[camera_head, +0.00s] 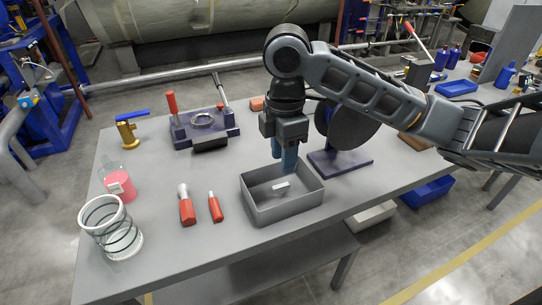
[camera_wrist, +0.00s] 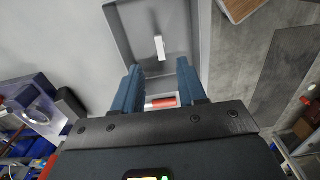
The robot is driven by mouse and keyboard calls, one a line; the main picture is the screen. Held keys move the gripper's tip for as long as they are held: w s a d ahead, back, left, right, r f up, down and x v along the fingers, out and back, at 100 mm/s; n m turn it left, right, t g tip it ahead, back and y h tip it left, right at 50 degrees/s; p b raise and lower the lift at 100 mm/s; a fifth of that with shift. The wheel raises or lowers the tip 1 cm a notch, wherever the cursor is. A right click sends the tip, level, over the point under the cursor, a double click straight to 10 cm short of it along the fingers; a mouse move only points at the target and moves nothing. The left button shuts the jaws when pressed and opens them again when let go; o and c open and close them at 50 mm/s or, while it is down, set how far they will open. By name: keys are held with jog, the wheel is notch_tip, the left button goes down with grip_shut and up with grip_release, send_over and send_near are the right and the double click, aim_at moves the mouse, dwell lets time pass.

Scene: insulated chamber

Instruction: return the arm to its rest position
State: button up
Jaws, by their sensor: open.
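My gripper (camera_head: 284,160) hangs fingers-down from my arm over the back part of a grey open tray (camera_head: 283,207) on the table. Its two blue fingers are apart, with nothing seen held between them. In the wrist view the open fingers (camera_wrist: 160,85) point toward the tray (camera_wrist: 121,35). A small white piece (camera_head: 281,187) lies in the tray, and it also shows in the wrist view (camera_wrist: 159,47). A small red and white thing (camera_wrist: 165,102) shows in the gap between the finger bases; I cannot tell how far below it is.
The grey table (camera_head: 165,245) carries two red-handled tools (camera_head: 187,208), a wire-ringed glass cylinder (camera_head: 111,228), a pink-filled bottle (camera_head: 118,184), a brass valve (camera_head: 128,133) and a clamp fixture (camera_head: 204,127). A dark disc on a purple stand (camera_head: 340,162) is close right of the gripper.

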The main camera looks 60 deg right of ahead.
jog(key=shift+r, duration=0.2)
jog(key=w+a+r+m+t+y, duration=0.25)
jog(key=w+a+t, duration=0.2)
jog(key=a, duration=0.55)
jog(key=w+a+r+m+t+y, duration=0.25)
jog(key=w+a+t, duration=0.2)
jog(key=a, duration=0.45)
jog(key=w+a+r+m+t+y, duration=0.25)
jog(key=w+a+t, duration=0.2)
jog(key=a, duration=0.55)
jog(key=s+d+f+m+t+h, duration=0.1)
jog(key=s+f+m+h, duration=0.25)
jog(key=s+f, duration=0.4)
jog(key=s+d+f+m+t+h, duration=0.1)
jog(key=s+f+m+h, duration=0.3)
jog(key=s, duration=0.7)
jog(key=s+d+n, duration=0.2)
jog(key=s+d, duration=0.2)
jog(key=s, duration=0.5)
jog(key=s+d+r+n, duration=0.1)
jog(key=s+d, duration=0.2)
jog(key=s, duration=0.6)
jog(key=shift+s+d+n+g, duration=0.25)
jog(key=shift+d+n+g, duration=0.1)
jog(key=shift+d+n, duration=0.05)
